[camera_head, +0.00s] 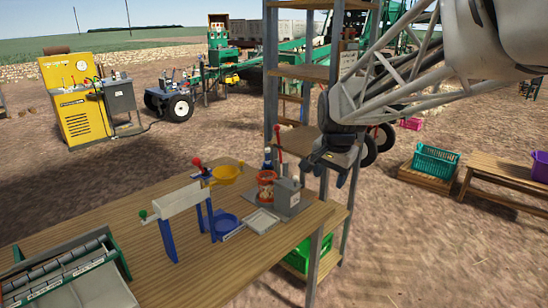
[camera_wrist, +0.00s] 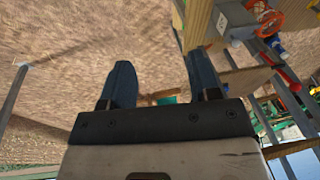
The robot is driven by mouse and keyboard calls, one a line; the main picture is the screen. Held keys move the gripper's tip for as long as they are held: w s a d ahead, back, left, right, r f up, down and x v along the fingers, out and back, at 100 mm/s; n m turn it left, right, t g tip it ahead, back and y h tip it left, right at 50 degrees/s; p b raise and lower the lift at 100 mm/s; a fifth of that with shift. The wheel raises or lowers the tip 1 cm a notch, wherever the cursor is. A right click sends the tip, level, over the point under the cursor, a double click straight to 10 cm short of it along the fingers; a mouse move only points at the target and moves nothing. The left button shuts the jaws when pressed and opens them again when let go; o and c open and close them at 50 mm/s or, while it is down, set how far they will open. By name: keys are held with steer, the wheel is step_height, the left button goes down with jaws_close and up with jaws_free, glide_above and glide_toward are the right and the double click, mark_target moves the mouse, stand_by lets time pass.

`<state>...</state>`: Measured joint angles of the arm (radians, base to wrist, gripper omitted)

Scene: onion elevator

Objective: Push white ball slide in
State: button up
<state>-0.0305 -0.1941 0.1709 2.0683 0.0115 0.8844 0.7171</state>
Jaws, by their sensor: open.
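My gripper (camera_head: 331,168) hangs at the table's right end, beside the shelf posts, in the head view. In the wrist view its two dark fingers (camera_wrist: 162,80) are spread apart with nothing between them. A grey box (camera_head: 287,196) with a red lever (camera_head: 277,141) stands on the table, left of and below my gripper in the head view. The box (camera_wrist: 232,20) shows at the upper right of the wrist view, apart from the fingers. A small pale spot (camera_wrist: 236,43) on it may be the white ball; it is too small to tell. The slide cannot be made out.
A shelf frame (camera_head: 271,75) rises behind my gripper. A green crate (camera_head: 300,258) sits below.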

steer(key=w+a+f+m, duration=0.1)
steer(key=w+f+m, duration=0.1)
steer(key=w, duration=0.6)
steer(key=w+a+f+m, duration=0.1)
steer(key=w+f+m, duration=0.15)
steer(key=w, duration=0.55)
steer(key=m, duration=0.3)
glide_above(295, 179)
steer(key=s+x, duration=0.2)
steer(key=x, duration=0.6)
steer(key=shift+d, duration=0.35)
steer(key=shift+x, duration=3.8)
